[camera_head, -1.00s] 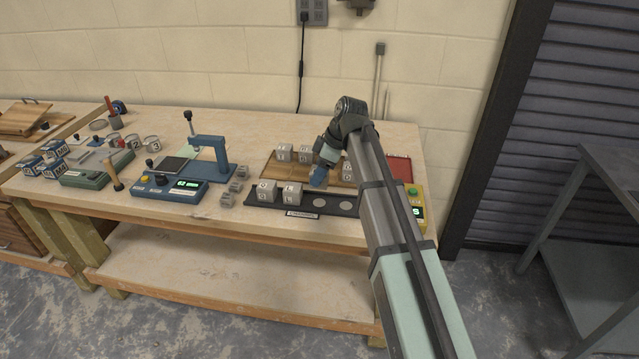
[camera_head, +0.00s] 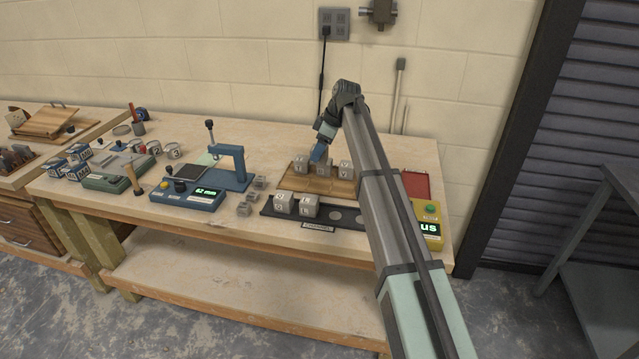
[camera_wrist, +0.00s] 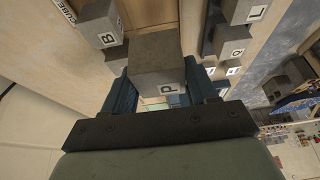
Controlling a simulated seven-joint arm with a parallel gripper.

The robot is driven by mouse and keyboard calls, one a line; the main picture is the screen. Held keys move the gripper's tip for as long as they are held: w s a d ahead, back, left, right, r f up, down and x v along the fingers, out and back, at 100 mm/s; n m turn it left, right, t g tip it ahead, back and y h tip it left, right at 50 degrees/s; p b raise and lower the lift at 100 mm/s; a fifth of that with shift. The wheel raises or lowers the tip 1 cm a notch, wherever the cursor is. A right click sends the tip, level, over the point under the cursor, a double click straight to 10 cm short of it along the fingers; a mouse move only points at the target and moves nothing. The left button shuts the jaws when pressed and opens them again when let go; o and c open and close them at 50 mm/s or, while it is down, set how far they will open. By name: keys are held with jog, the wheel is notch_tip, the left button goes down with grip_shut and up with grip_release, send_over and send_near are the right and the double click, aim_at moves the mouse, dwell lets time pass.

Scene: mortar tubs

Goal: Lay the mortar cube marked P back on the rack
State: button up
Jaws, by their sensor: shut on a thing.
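My gripper (camera_head: 320,158) is over the wooden rack (camera_head: 328,188) at the back of the bench. In the wrist view its blue fingers are shut on the grey mortar cube marked P (camera_wrist: 160,62), with the letter facing the wrist camera. In the head view this cube seems to be the middle one (camera_head: 323,171), between a left cube (camera_head: 300,166) and a right cube (camera_head: 345,170). I cannot tell whether its base touches the rack. A cube marked B (camera_wrist: 98,25) is close on the left in the wrist view. Cubes marked Q (camera_wrist: 233,40) and L (camera_wrist: 246,10) are on the right.
A dark tray (camera_head: 345,222) with two cubes and empty round spots lies in front of the rack. A yellow device (camera_head: 429,228) and a red panel (camera_head: 414,185) stand right.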

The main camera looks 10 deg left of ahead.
aim_at(327, 159)
jog(key=shift+f, duration=4.8)
jog(key=o, duration=1)
jog(key=shift+f, duration=0.15)
jog(key=shift+c, duration=0.2)
jog(key=v, duration=1.2)
